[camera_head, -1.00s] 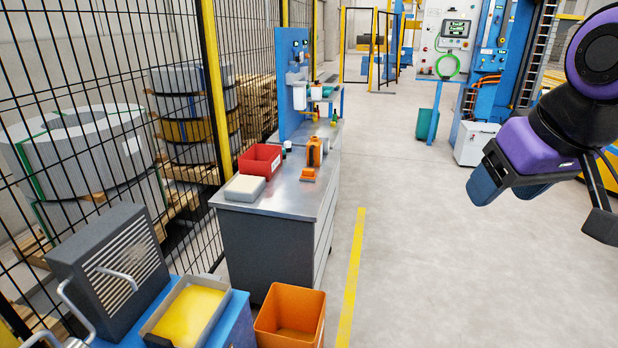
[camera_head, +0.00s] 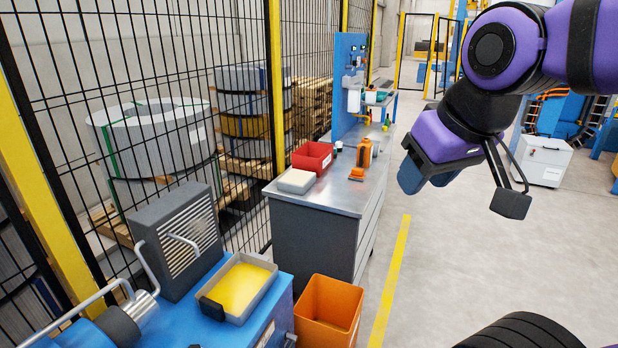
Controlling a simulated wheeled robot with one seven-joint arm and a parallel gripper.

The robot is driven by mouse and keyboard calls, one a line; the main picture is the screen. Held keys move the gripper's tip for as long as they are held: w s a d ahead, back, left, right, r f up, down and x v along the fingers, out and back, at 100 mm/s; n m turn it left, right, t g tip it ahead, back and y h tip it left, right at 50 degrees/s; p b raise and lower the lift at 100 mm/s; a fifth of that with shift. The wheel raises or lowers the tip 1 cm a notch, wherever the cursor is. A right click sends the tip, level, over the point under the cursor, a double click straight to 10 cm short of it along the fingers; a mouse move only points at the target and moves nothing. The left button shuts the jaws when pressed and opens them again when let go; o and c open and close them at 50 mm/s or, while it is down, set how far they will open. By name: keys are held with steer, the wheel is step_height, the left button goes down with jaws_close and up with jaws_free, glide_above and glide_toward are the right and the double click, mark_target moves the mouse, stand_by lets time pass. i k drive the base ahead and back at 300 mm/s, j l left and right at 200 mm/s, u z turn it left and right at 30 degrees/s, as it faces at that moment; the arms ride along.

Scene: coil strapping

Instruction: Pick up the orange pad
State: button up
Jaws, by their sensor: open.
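A small flat orange piece (camera_head: 357,174), which I take for the orange pad, lies on the grey metal workbench (camera_head: 338,194). It is near the bench's right edge, just in front of an upright orange item (camera_head: 365,155). At this size its exact shape is hard to tell. My gripper (camera_head: 426,181) is open and hangs over the floor to the right of the bench. Its dark blue fingers point down and left, and it appears empty. It is apart from the orange piece.
A red bin (camera_head: 312,157) and a pale block (camera_head: 296,181) share the bench top. In front stand a tray with a yellow pad (camera_head: 240,287) on a blue surface and an orange bin (camera_head: 329,309). A mesh fence runs along the left.

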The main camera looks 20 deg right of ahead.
mark_target(357, 174)
steer(key=i+l+u, duration=0.2)
steer(key=l+u, duration=0.15)
steer(key=l, duration=0.15)
steer(key=i+l+u, duration=0.1)
steer(key=l+u, duration=0.25)
steer(key=l, duration=0.15)
steer(key=i+l+u, duration=0.1)
steer(key=l+u, duration=0.4)
steer(key=l, duration=1.15)
steer(key=l+u, duration=0.1)
steer(key=l, duration=1.15)
steer(key=l+u, duration=0.1)
steer(key=l, duration=1.15)
steer(key=k, duration=0.05)
